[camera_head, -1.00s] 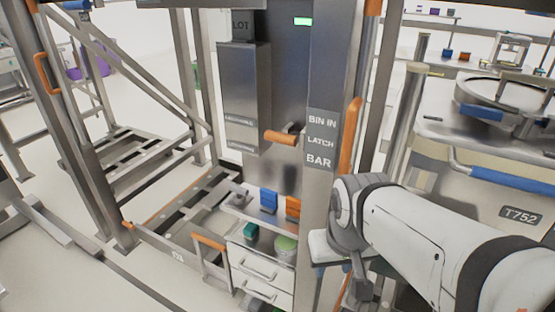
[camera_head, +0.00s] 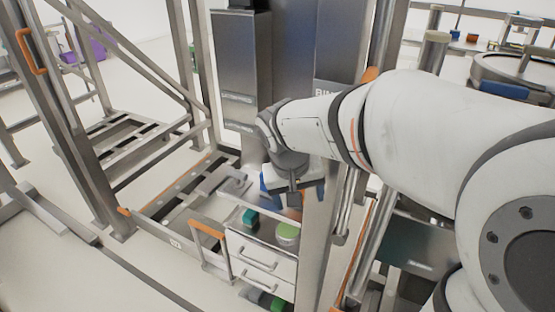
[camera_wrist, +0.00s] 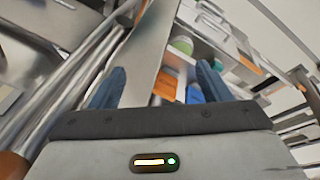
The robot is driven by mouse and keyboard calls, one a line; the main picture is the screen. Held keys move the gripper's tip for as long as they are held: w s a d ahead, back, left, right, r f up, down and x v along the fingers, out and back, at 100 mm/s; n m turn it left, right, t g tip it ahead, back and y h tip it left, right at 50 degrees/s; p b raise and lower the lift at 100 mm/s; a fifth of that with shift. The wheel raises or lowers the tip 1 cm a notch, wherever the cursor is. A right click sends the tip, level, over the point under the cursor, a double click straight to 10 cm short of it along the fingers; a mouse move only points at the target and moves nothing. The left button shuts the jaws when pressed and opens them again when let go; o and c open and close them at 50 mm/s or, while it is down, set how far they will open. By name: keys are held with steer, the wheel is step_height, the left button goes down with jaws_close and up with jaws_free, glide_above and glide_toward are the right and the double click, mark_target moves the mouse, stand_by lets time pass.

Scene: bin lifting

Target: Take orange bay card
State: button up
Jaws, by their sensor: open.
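The orange bay card (camera_head: 292,200) shows only in part in the head view, below and behind my gripper, above the right end of the small drawer unit. In the wrist view the orange card (camera_wrist: 165,84) lies beyond and between my two blue fingers, closer to the right one. A blue card (camera_wrist: 195,93) is beside it, partly hidden by the right finger and gripper body. My gripper (camera_wrist: 160,70) is open with nothing between its fingers.
A white drawer unit (camera_head: 262,262) stands below, with a green-lidded tub (camera_head: 287,233) and teal block (camera_head: 250,218) on top. A tall metal column (camera_head: 318,220) rises close on the right. An orange-handled frame (camera_head: 207,229) stands left of the drawers.

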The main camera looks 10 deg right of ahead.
steer(key=w+a+f+h+b, duration=0.1)
steer(key=w+a+f+b, duration=0.1)
steer(key=w+a+f, duration=0.3)
steer(key=w+d+f+m, duration=0.2)
steer(key=w, duration=0.1)
steer(key=w+d+f+m+h+b, duration=0.1)
steer(key=w+d+f+m, duration=0.1)
steer(key=w+d+m, duration=0.1)
steer(key=w+d+f+m+h+b, duration=0.1)
steer(key=w+d+f+m, duration=0.1)
steer(key=w, duration=0.3)
steer(key=shift+w+d+m, duration=0.15)
steer(key=shift+d+m, duration=0.15)
steer(key=shift+m, duration=0.1)
steer(key=c, duration=1)
steer(key=shift+c, duration=0.2)
